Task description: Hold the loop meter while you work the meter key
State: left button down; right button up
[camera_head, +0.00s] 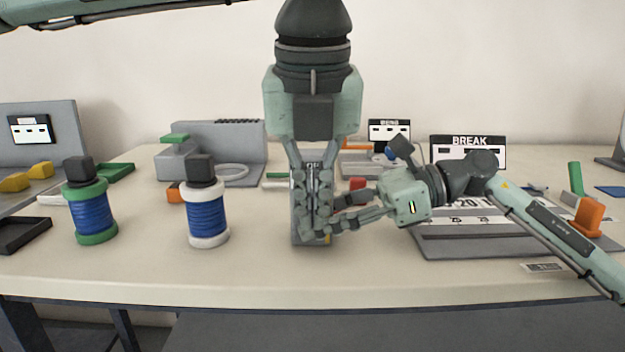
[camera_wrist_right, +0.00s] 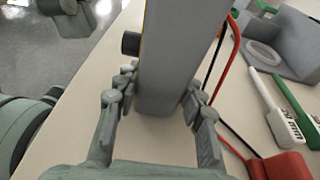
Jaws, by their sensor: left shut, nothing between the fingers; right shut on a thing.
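The grey loop meter (camera_head: 311,240) stands upright on the table, mostly covered by my grippers in the head view. In the right wrist view the meter (camera_wrist_right: 178,60) is a tall grey block between my right fingers, with a dark round knob (camera_wrist_right: 130,43) on its left side. My right gripper (camera_head: 334,213) is shut on the meter from the right. My left gripper (camera_head: 313,218) points down in front of the meter, fingers shut and empty. I cannot tell whether it touches the meter. The meter key cannot be made out clearly behind the fingers.
Two blue-wound spools stand left, one green (camera_head: 90,210), one white (camera_head: 206,215). A grey scale board (camera_head: 470,245) lies right, under my right arm, with a BREAK sign (camera_head: 467,150) behind. Red and black leads (camera_wrist_right: 228,60) run beside the meter. The front table edge is clear.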

pick_arm(q)
jog(key=shift+w, duration=1.2)
